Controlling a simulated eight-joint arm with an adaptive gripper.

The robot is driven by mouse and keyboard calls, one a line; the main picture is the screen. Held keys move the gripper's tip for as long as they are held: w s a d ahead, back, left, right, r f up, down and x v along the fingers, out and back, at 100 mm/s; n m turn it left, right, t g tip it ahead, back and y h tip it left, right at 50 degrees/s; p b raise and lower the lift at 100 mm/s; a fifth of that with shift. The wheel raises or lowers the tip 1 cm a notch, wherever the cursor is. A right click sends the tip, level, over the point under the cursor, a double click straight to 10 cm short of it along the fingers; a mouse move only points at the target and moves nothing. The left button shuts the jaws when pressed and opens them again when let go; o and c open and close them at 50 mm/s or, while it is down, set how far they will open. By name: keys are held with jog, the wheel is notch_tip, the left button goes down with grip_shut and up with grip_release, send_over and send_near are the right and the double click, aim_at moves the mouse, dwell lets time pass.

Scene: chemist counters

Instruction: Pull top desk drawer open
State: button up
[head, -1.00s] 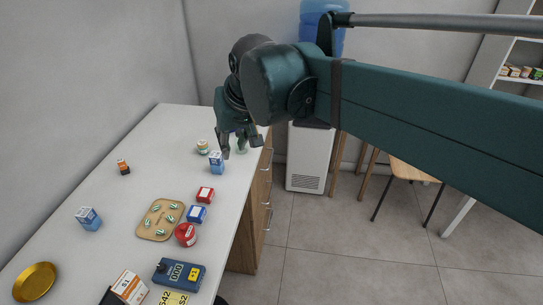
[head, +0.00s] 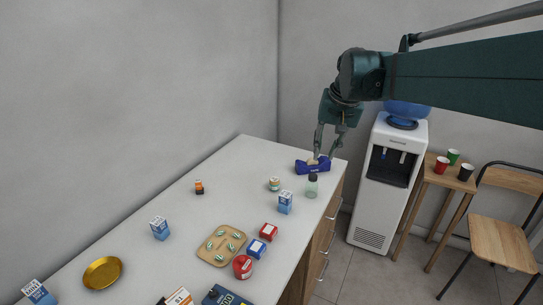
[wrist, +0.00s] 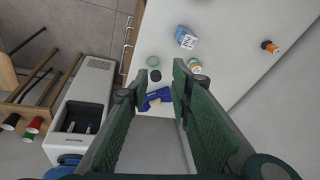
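The desk (head: 184,212) has a wooden drawer front (head: 318,245) on its right side, with several metal bar handles. The uppermost visible handle (head: 334,210) is near the far end, and it also shows in the wrist view (wrist: 127,33). The drawers look closed. My gripper (head: 330,154) is above the far right corner of the desk, pointing down, behind and above the handles and apart from them. The lower drawer fronts are partly cut off.
A blue object (head: 312,167) and a small bottle (head: 311,186) stand on the desk below my gripper. Boxes, a pill tray (head: 205,254) and a gold dish (head: 102,271) occupy the desktop. A water cooler (head: 371,215) stands beyond the desk; floor is clear beside the drawers.

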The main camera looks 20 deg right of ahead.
jog(key=w+d+f+m+g, duration=0.1)
jog(key=w+d+f+m, duration=0.15)
jog(key=w+d, duration=0.65)
jog(key=y+p, duration=0.1)
send_over(338, 208)
jog(key=s+d, duration=0.1)
jog(key=s+d+x, duration=0.1)
jog(key=x, duration=0.4)
jog(key=s+d+x, duration=0.1)
jog(key=s+x, duration=0.1)
jog(key=x, duration=1)
jog(key=s+d+f+x, duration=0.1)
jog(key=s+x, duration=0.2)
jog(key=x, duration=1)
jog(key=shift+s+d+f+m+g, duration=0.3)
jog(key=shift+f+m+g, duration=0.1)
jog(key=shift+f+m, duration=0.1)
jog(key=shift+w+a+f+b, duration=0.15)
jog(key=shift+f+b, duration=0.1)
jog(key=shift+f, duration=1)
jog(key=shift+w+a+f+b, duration=0.15)
jog(key=shift+a+f+b, duration=0.1)
jog(key=shift+f, duration=1.05)
jog(key=shift+w+a+f+b, duration=0.1)
jog(key=shift+w+f+b, duration=0.15)
jog(key=shift+f, duration=1)
grip_shut()
